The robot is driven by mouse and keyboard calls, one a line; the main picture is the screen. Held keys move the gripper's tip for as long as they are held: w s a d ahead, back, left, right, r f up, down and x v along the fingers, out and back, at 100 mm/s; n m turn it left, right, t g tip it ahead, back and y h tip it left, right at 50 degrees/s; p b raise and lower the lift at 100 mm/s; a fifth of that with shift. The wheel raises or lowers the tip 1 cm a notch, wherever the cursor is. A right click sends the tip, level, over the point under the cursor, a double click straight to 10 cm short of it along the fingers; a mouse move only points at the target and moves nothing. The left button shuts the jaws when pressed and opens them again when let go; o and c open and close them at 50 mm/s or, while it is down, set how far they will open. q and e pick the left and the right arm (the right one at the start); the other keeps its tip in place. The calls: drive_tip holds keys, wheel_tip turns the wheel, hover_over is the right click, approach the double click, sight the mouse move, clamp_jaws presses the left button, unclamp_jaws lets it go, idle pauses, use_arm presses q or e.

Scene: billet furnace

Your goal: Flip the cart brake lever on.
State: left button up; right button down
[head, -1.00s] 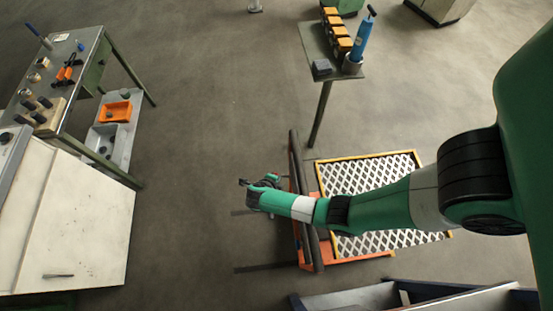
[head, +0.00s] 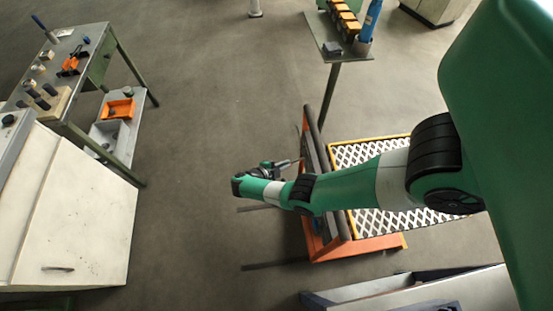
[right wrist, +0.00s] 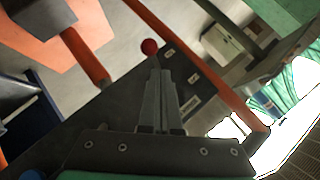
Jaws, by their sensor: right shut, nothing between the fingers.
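The cart (head: 372,246) has an orange frame and a white lattice deck, and stands right of centre in the head view under my right arm. The brake lever's red ball knob (right wrist: 150,46) shows in the right wrist view, in front of a dark plate (right wrist: 118,86) with small labels. My right gripper (right wrist: 157,72) is shut and empty, its fingertips just below the knob in the picture. I cannot tell whether they touch the lever, as its shaft is mostly hidden. In the head view the right gripper (head: 298,161) points right at the cart's upright end. My left gripper is not in view.
A green-legged table (head: 98,38) with tools and a white cabinet (head: 85,215) stand at the left. A small table (head: 345,52) with orange-topped blocks and a blue tool stands behind the cart. A grey metal structure (head: 400,290) lies nearby at lower right. Floor left of the cart is clear.

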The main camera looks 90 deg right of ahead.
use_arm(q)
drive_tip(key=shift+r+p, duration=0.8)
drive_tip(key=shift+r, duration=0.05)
use_arm(e)
drive_tip(key=shift+w+a+r, duration=0.1)
drive_tip(key=shift+r, duration=0.7)
drive_tip(key=shift+r, duration=0.1)
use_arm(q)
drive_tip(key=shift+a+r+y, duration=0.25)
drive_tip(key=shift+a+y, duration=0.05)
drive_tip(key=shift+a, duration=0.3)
use_arm(e)
drive_tip(key=a+f+v, duration=0.1)
drive_tip(key=f+v, duration=0.1)
drive_tip(key=v, duration=1)
drive_tip(key=shift+w+a+r, duration=0.3)
drive_tip(key=shift+a, duration=0.25)
